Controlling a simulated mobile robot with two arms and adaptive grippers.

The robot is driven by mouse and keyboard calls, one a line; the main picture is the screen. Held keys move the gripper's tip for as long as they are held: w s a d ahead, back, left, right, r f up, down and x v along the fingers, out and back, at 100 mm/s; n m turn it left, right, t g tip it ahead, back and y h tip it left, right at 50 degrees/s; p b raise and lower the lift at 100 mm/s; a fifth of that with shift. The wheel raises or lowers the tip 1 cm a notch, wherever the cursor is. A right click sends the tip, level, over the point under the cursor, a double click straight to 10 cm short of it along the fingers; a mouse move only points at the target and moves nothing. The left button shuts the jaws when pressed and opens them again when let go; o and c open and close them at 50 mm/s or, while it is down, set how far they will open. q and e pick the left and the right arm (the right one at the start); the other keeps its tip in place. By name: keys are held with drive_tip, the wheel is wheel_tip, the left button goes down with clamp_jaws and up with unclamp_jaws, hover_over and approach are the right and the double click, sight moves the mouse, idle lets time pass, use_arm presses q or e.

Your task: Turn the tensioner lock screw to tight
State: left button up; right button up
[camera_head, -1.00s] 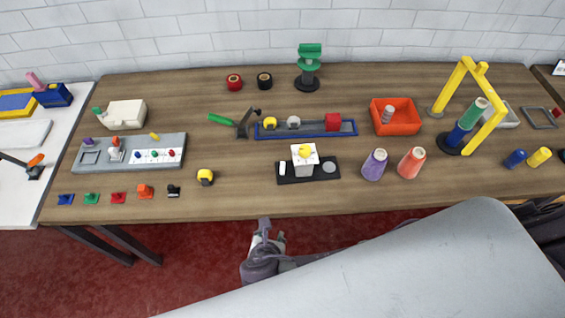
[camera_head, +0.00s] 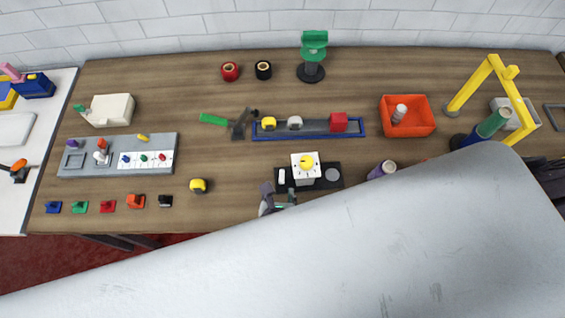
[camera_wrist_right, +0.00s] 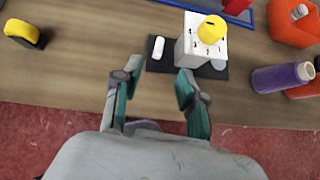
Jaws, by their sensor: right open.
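A yellow knob (camera_head: 306,161) sits on a white block with small dark marks around the knob. The block stands on a black base plate (camera_wrist_right: 172,62) near the table's front edge. In the right wrist view the knob (camera_wrist_right: 212,31) and the white block (camera_wrist_right: 190,44) are just beyond my right fingers. It is unclear whether this knob is the tensioner lock screw. My right gripper (camera_head: 278,198) is open and empty at the plate's front left; its spread fingers also show in the wrist view (camera_wrist_right: 157,84). My left gripper is not in view.
A small white piece (camera_head: 282,176) lies on the plate. A yellow-and-black piece (camera_head: 198,186) is to the left. My arm hides the front right of the table.

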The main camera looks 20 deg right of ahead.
sight(282, 176)
drive_tip(key=p+x, duration=0.1)
drive_tip(key=x, duration=0.8)
drive_tip(key=shift+s+f, duration=0.1)
drive_tip(key=p+x, duration=0.1)
drive_tip(key=x, duration=0.2)
drive_tip(key=shift+a+f, duration=0.1)
drive_tip(key=shift+f, duration=0.25)
drive_tip(key=shift+c, duration=0.4)
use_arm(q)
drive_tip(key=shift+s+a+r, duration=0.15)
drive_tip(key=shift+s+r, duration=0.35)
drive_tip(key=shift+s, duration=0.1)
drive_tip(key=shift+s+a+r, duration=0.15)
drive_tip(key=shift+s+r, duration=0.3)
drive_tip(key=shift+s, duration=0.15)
use_arm(e)
clamp_jaws()
